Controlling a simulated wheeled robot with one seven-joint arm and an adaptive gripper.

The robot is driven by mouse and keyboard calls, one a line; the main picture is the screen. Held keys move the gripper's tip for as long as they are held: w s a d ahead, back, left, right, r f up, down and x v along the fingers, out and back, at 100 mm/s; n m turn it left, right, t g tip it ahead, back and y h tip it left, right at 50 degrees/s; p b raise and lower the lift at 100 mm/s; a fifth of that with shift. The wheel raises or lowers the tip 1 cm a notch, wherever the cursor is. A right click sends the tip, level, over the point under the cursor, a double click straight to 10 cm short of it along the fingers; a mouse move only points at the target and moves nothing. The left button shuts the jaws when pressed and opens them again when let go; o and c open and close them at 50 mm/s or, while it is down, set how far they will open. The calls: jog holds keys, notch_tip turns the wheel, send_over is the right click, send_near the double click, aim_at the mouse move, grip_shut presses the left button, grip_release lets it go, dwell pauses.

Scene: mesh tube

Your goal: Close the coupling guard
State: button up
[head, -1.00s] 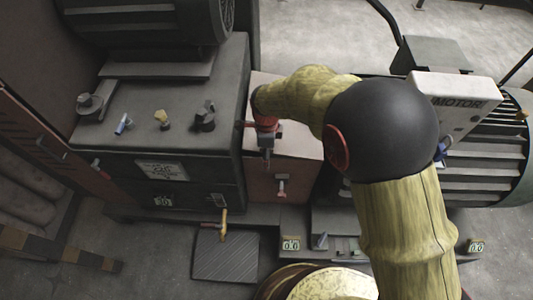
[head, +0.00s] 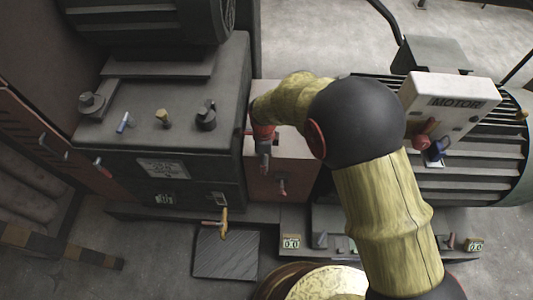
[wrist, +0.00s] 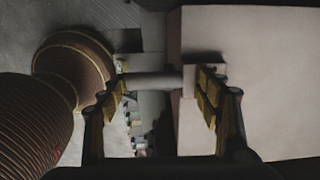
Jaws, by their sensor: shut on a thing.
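The coupling guard (head: 298,148) is a pale pinkish box cover between the dark housing on the left and the motor on the right. It fills the right of the wrist view (wrist: 255,65). My gripper (head: 264,163) is at the guard's left part, near the dark housing. In the wrist view, a grey bar-like handle (wrist: 155,83) runs between my fingers toward the guard, and my gripper is shut on it. A small red-tipped handle (head: 282,186) shows on the guard's front. My arm hides part of the guard's right side.
The dark housing (head: 150,130) bears several small knobs and levers. The finned motor (head: 490,145) with its white terminal box (head: 450,100) stands at the right. A dark plate (head: 226,255) lies on the floor in front. A ribbed brown cylinder (wrist: 35,125) is at left in the wrist view.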

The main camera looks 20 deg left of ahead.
jog(key=o, duration=1.2)
jog(key=shift+s+f, duration=0.1)
jog(key=shift+f, duration=0.1)
jog(key=shift+o, duration=1.3)
jog(key=shift+a, duration=0.2)
jog(key=shift+o, duration=1.2)
jog(key=shift+r, duration=0.15)
notch_tip(320, 180, up, 12)
